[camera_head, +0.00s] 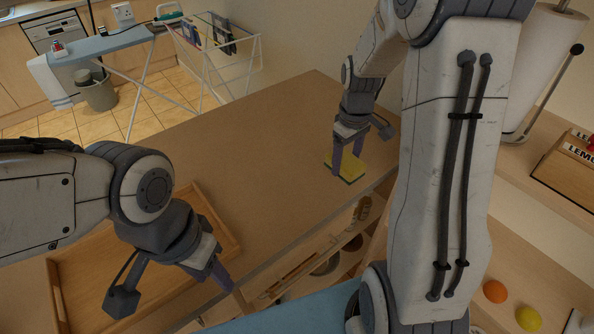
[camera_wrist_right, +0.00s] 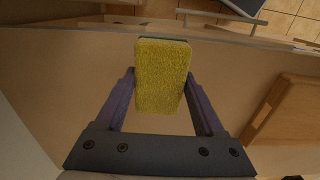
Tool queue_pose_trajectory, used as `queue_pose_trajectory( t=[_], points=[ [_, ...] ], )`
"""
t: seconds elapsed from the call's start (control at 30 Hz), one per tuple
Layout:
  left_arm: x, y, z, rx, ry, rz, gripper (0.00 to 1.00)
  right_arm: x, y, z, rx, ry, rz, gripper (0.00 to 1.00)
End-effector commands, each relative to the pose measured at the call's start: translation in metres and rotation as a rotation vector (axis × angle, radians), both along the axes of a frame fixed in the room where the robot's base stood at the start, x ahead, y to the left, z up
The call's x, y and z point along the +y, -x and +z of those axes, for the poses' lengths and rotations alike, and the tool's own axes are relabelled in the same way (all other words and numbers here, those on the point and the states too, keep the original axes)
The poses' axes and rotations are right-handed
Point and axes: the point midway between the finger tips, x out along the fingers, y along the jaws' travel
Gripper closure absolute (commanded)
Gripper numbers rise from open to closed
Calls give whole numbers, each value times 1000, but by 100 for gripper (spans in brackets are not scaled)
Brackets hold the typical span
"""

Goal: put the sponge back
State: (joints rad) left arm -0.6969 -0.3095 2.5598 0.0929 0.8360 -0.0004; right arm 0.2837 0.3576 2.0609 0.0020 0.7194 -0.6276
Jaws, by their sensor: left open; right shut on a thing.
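The sponge (camera_head: 351,169) is yellow with a darker side beneath, near the front edge of the wooden counter (camera_head: 275,130). My right gripper (camera_head: 347,162) is shut on it. In the right wrist view the sponge (camera_wrist_right: 162,75) sits between the two purple fingers of the gripper (camera_wrist_right: 161,85), its yellow face toward the camera. I cannot tell whether the sponge touches the counter. My left gripper (camera_head: 217,276) is open and empty, over the counter's front edge beside the wooden tray. Its fingers partly overlap in view.
A shallow wooden tray (camera_head: 57,290) lies on the counter at left, partly behind my left arm. Open shelving with items (camera_head: 320,262) shows below the front edge. A paper roll (camera_head: 540,65), an orange (camera_head: 495,291) and a lemon (camera_head: 529,318) are at right. The counter's middle is clear.

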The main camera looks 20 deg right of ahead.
Motion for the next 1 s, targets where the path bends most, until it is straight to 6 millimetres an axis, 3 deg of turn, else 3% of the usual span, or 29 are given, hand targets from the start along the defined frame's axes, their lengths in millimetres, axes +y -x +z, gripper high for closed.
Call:
queue_pose_trajectory(
  t=[0.5, 0.73, 1.0],
  points=[
    [0, 0, 28, 0, 0, 0, 54, 72, -68, -57, 3, -1, 9, 81],
    [0, 0, 32, 0, 0, 1, 54, 83, -77, -72, 5, 0, 6, 81],
    [0, 0, 43, 0, 0, 1, 54, 83, -77, -105, 3, -1, 6, 81]
  ],
)
